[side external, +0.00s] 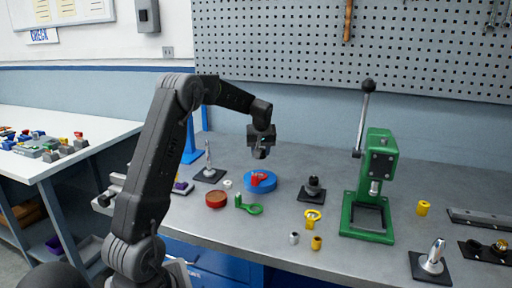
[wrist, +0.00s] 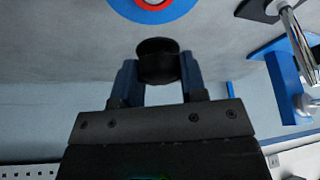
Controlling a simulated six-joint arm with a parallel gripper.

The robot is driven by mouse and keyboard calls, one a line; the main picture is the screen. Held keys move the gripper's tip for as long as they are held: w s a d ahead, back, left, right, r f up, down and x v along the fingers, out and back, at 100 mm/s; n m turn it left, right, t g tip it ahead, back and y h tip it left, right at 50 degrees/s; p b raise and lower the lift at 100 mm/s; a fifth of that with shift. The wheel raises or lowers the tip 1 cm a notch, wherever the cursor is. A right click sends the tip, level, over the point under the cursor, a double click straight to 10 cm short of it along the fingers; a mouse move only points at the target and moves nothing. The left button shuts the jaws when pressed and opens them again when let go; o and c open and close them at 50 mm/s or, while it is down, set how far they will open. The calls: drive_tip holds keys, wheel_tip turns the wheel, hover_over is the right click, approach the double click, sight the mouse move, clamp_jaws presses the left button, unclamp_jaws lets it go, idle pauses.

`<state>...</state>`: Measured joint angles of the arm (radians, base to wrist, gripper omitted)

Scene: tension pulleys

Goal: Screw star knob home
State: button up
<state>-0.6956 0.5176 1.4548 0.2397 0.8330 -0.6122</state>
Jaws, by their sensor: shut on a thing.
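My gripper (side external: 262,143) hangs above the bench, over the back of the round blue base (side external: 261,184). In the wrist view its two blue-sided fingers (wrist: 158,76) are shut on a dark, round-topped knob (wrist: 157,53), which I take to be the star knob. Its lobes and any thread cannot be made out. The knob is in the air, apart from the blue base. A red part (side external: 257,178) stands on the blue base; the wrist view shows a red ring (wrist: 152,5) with a pale centre at its top edge.
A black fixture (side external: 313,188) stands right of the blue base, and a green press (side external: 376,180) farther right. A dark red disc (side external: 215,201), green ring part (side external: 247,206) and yellow ring part (side external: 313,217) lie in front. A metal spike (side external: 209,160) stands at left.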

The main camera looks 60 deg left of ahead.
hover_over(263, 175)
drive_tip(key=s, duration=0.1)
drive_tip(key=shift+a+f, duration=0.2)
drive_tip(key=shift+f, duration=2.5)
drive_tip(key=shift+f, duration=0.8)
drive_tip(key=m+t, duration=0.1)
drive_tip(key=m, duration=0.3)
drive_tip(key=shift+h, duration=0.4)
drive_tip(key=m+t+h, duration=0.1)
drive_tip(key=m, duration=0.3)
drive_tip(key=shift+m, duration=0.4)
drive_tip(key=m+h, duration=0.1)
drive_tip(key=m, duration=0.2)
drive_tip(key=shift+m+t+h, duration=0.3)
drive_tip(key=shift+t+h, duration=0.1)
drive_tip(key=m+h, duration=0.1)
drive_tip(key=m, duration=0.3)
drive_tip(key=shift+m+h, duration=0.4)
drive_tip(key=o, duration=1)
